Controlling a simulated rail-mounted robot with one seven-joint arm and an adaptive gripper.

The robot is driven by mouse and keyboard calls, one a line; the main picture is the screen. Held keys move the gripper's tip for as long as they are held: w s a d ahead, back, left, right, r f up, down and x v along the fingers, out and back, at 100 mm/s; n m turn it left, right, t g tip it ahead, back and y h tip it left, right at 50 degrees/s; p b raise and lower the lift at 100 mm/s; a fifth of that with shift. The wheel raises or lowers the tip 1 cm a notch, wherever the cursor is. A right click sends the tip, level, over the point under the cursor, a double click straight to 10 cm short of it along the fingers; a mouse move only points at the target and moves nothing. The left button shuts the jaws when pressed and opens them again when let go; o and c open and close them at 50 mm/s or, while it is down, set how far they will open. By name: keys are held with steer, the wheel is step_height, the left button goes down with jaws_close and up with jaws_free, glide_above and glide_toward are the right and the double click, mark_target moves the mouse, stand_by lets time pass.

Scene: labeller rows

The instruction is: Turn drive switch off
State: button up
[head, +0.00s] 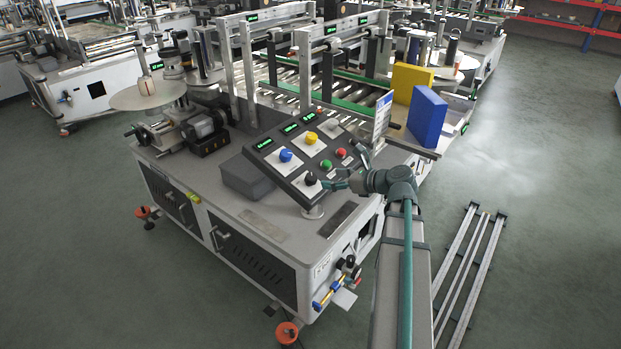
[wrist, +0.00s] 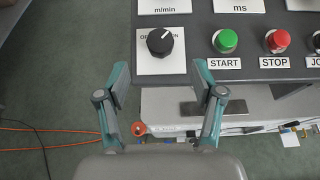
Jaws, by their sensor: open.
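The drive switch is a black rotary knob on a white plate at the near left corner of the tilted control panel, in the wrist view (wrist: 160,41) and in the head view (head: 310,178). Its white pointer mark is turned to the upper right. The plate's lettering is partly hidden by the knob; "O" and "ON" parts show. My gripper (wrist: 161,76) is open and empty in the wrist view, its two fingers apart to either side below the knob. In the head view my gripper (head: 338,183) is just right of the knob, apart from it.
The control panel (head: 263,158) also carries a green START button (wrist: 226,40), a red STOP button (wrist: 277,40), a blue knob (head: 286,155) and a yellow knob (head: 311,138). A blue box (head: 427,117) and a yellow box (head: 408,83) stand behind, on the right.

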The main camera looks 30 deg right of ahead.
mark_target(313, 178)
steer(key=p+x, duration=0.1)
steer(key=x, duration=0.8)
steer(key=shift+w+a+f, duration=0.15)
steer(key=shift+w+f, duration=0.05)
steer(key=shift+w, duration=0.05)
steer(key=c, duration=1.1)
steer(key=shift+c, duration=0.2)
